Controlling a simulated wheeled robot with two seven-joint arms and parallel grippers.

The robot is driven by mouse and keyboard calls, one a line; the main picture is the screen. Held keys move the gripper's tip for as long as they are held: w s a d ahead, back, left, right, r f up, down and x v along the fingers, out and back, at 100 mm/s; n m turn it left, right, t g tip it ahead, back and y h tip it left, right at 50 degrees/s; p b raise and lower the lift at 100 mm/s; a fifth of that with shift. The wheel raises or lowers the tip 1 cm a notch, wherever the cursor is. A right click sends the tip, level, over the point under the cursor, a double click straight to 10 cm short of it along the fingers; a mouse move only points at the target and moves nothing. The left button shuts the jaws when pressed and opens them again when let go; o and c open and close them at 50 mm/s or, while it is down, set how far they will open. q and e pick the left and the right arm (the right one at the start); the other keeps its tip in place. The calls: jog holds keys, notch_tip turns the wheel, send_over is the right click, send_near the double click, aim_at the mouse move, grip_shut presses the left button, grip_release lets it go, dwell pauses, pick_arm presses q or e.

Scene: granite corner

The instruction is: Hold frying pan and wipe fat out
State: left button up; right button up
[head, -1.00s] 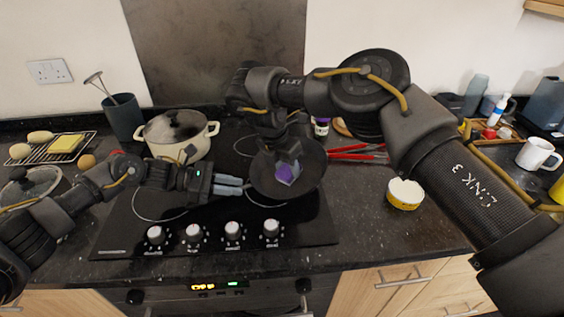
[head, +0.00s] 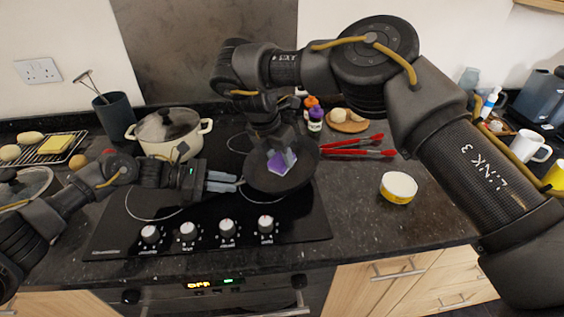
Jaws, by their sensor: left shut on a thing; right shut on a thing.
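The dark frying pan (head: 298,178) sits over the right part of the black hob. My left gripper (head: 236,183) reaches in from the left, shut at the pan's left edge; the handle is hidden between its fingers. My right gripper (head: 282,160) comes down from above into the pan. It is shut on a purple cloth or sponge (head: 277,167), which is held at the pan's inner surface. I cannot tell whether it touches the pan's bottom.
A cream lidded pot (head: 168,132) stands on the hob's back left. Right of the pan lie red-handled tongs (head: 350,145), and a yellow-white tub (head: 398,187) stands further right. Small bottles (head: 315,118) and a wooden board (head: 345,124) are behind. Counter between tub and hob is clear.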

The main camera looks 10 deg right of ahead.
pick_arm(q)
jog(key=shift+s+f, duration=0.15)
jog(key=shift+f, duration=0.15)
pick_arm(e)
jog(key=shift+v, duration=0.8)
jog(key=shift+v, duration=1.5)
pick_arm(q)
jog(key=shift+f, duration=0.1)
jog(key=o, duration=0.8)
pick_arm(e)
jog(key=shift+w, duration=0.15)
pick_arm(q)
jog(key=shift+o, duration=0.2)
jog(key=shift+r, duration=0.2)
jog(key=shift+a, duration=0.1)
